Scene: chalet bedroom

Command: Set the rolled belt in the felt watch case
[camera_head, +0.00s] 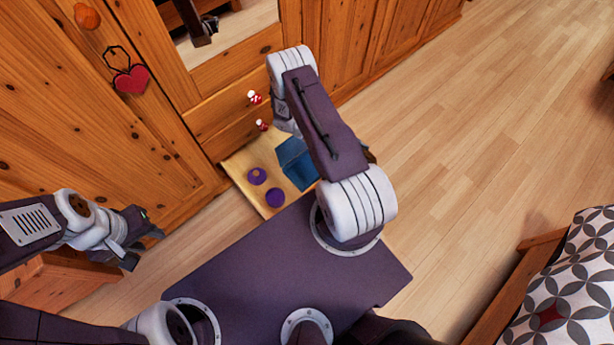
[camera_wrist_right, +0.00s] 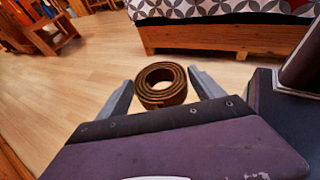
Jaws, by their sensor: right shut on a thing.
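The rolled belt (camera_wrist_right: 160,86), a brown coil with an open middle, sits between the fingers of my right gripper (camera_wrist_right: 160,78) in the right wrist view. That gripper is shut on it; in the head view my right arm hides both. A blue box-like thing (camera_head: 296,163), which looks like the felt watch case, sits in the open wooden drawer (camera_head: 236,165), partly behind my right arm. Its inside cannot be made out. My left gripper (camera_head: 146,250) is open and empty, at the left by the wooden furniture, well away from the drawer.
Two purple round things (camera_head: 257,176) lie in the drawer left of the blue case. The wooden wardrobe (camera_head: 100,120) rises behind it. A bed (camera_head: 570,275) with a patterned cover stands at lower right. The wooden floor (camera_head: 450,130) between is clear.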

